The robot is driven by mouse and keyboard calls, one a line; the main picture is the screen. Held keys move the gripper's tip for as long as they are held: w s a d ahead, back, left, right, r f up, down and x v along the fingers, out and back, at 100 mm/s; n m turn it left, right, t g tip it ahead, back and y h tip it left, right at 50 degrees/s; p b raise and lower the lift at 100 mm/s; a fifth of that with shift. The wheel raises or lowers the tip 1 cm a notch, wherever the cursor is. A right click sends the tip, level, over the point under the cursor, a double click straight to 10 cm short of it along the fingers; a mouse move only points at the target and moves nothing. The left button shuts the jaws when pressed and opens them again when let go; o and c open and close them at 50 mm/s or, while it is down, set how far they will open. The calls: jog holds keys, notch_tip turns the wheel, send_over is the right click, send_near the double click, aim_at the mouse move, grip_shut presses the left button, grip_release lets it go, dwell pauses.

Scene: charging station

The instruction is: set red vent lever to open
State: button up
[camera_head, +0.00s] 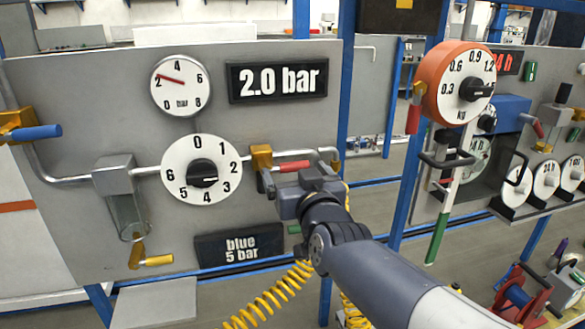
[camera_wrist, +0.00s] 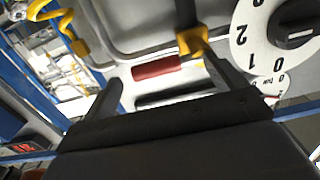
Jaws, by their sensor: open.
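A red lever (camera_head: 293,166) lies about level, pointing right from a yellow valve body (camera_head: 262,158) on the grey panel, along the pipe. My gripper (camera_head: 298,178) is just in front of and slightly below this lever. In the wrist view, the red lever (camera_wrist: 156,70) and the yellow valve body (camera_wrist: 192,40) show just beyond my open, empty gripper (camera_wrist: 165,88). One finger is near the valve body, the other beyond the lever's free end. Whether a finger touches anything cannot be told. The lever carries no readable label.
A round dial (camera_head: 201,170) is left of the valve, with a gauge (camera_head: 180,85) and a "2.0 bar" display (camera_head: 277,79) above. A "blue 5 bar" sign (camera_head: 240,245) is below. Another red lever (camera_head: 414,118) hangs at the right. Blue (camera_head: 36,132) and yellow (camera_head: 158,260) levers are left.

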aim_at(295, 169)
jog(key=x, duration=0.2)
jog(key=shift+w+d, duration=0.2)
jog(key=shift+w, duration=0.2)
jog(key=shift+w+a+p, duration=0.2)
jog(key=shift+w+p, duration=0.1)
jog(key=shift+w, duration=0.1)
jog(key=c, duration=1.3)
